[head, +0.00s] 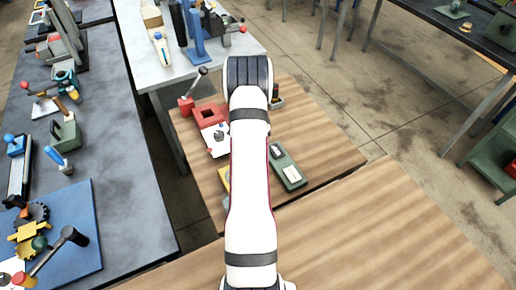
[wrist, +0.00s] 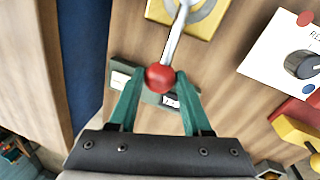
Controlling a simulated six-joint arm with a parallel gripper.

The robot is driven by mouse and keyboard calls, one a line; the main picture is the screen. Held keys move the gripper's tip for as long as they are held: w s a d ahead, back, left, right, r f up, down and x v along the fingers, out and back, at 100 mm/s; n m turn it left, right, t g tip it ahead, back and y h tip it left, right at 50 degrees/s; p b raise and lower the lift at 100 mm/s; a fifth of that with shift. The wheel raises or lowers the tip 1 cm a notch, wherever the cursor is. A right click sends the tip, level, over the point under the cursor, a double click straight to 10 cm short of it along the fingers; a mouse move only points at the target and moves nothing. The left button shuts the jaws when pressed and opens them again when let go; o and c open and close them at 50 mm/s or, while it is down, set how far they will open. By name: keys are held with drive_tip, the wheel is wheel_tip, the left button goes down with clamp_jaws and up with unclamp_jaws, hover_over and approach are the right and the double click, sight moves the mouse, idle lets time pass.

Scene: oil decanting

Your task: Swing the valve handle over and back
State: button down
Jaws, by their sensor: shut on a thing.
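My gripper (wrist: 161,76) is shut on the red ball knob (wrist: 159,79) of the valve handle in the wrist view, with one green finger on each side of the ball. The handle's silver lever (wrist: 176,38) runs up from the knob, leaning slightly right, to a grey round hub on a yellow base (wrist: 158,12). The top of the hub is cut off by the frame edge. In the head view my arm hides the gripper and handle; only a yellow edge (head: 223,178) shows left of the arm.
A green box with a pale label (head: 288,170) lies right of my arm; it shows behind the fingers in the wrist view (wrist: 122,68). A white dial plate (wrist: 274,60) is right of the lever. A red block (head: 208,114) stands farther back. Bare wood (head: 330,150) lies right.

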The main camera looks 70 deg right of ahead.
drive_tip(key=shift+s+a+m, duration=0.15)
drive_tip(key=shift+m, duration=0.15)
drive_tip(key=shift+c, duration=1.8)
unclamp_jaws()
wheel_tip(320, 180, up, 16)
drive_tip(key=w+d, duration=0.1)
drive_tip(key=w, duration=0.1)
drive_tip(key=shift+w+d+f, duration=0.25)
drive_tip(key=shift+d, duration=0.1)
